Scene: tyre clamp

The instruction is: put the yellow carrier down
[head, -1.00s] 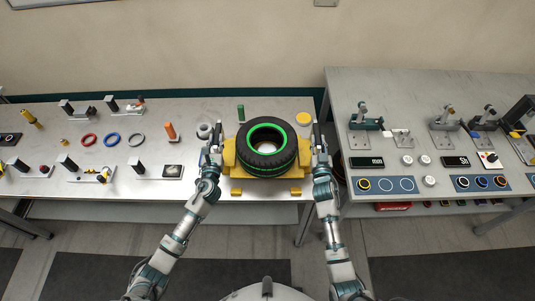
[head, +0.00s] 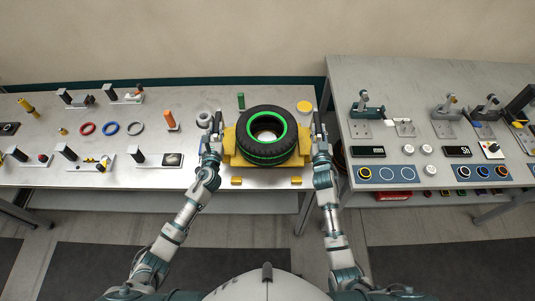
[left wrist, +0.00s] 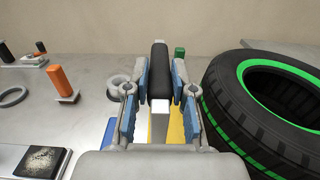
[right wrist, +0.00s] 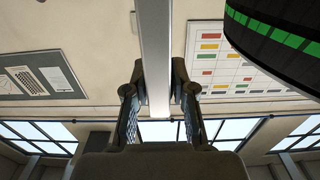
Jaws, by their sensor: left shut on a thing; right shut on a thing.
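The yellow carrier (head: 229,150) is at the front of the left table, with a black tyre with green bands (head: 267,154) lying on it. My left gripper (head: 212,138) is shut on the carrier's left handle; the left wrist view shows the dark upright grip (left wrist: 160,75) between its fingers and yellow below. My right gripper (head: 321,137) is at the carrier's right side, shut on its handle, a pale bar (right wrist: 155,60) in the right wrist view. The carrier's underside is hidden, so I cannot tell whether it touches the table.
Two small yellow blocks (head: 236,181) (head: 296,180) sit at the table's front edge, before the carrier. A green peg (head: 240,101) and yellow disc (head: 305,106) stand behind. An orange peg (head: 170,120) and grey ring (head: 204,120) are to the left. A second table (head: 400,80) adjoins on the right.

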